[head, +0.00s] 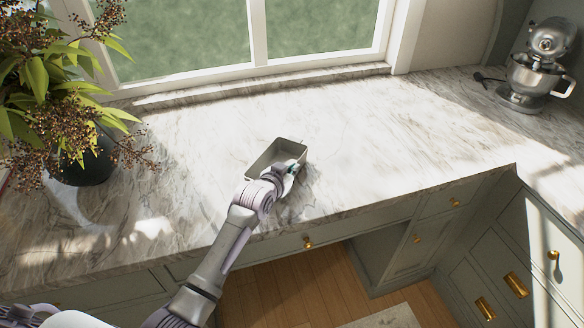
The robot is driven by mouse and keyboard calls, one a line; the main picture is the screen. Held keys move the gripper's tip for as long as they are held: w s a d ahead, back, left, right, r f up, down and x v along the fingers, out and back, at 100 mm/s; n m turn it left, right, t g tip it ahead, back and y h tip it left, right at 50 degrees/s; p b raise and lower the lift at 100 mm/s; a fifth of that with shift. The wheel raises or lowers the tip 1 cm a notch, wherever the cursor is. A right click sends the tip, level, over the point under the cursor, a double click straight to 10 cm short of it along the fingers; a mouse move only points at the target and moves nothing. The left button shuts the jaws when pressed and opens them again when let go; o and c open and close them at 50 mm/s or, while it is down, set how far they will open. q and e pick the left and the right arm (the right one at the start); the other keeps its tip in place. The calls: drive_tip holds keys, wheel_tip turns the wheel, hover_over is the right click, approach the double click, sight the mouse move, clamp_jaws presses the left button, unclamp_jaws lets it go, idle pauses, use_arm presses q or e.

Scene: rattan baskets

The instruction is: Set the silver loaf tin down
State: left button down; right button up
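The silver loaf tin (268,155) is a small open rectangular tin over the marble counter, near the middle of the head view. My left gripper (293,168) is at the tin's near right side, overlapping its rim. The wrist hides part of the tin's near side, and the fingers are too small and covered to tell whether they grip the rim. I cannot tell whether the tin's base touches the counter. My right gripper is not in view.
The marble counter (380,130) is clear around the tin. A dark plant pot (90,165) with leafy, berried stems stands at the left. A silver stand mixer (535,75) stands at the far right. Cabinets with brass handles lie below the counter's front edge.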

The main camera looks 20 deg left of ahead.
use_arm(q)
drive_tip(key=shift+f, duration=0.1)
drive_tip(key=c, duration=1.8)
unclamp_jaws()
drive_tip(key=shift+f, duration=0.1)
drive_tip(key=o, duration=0.5)
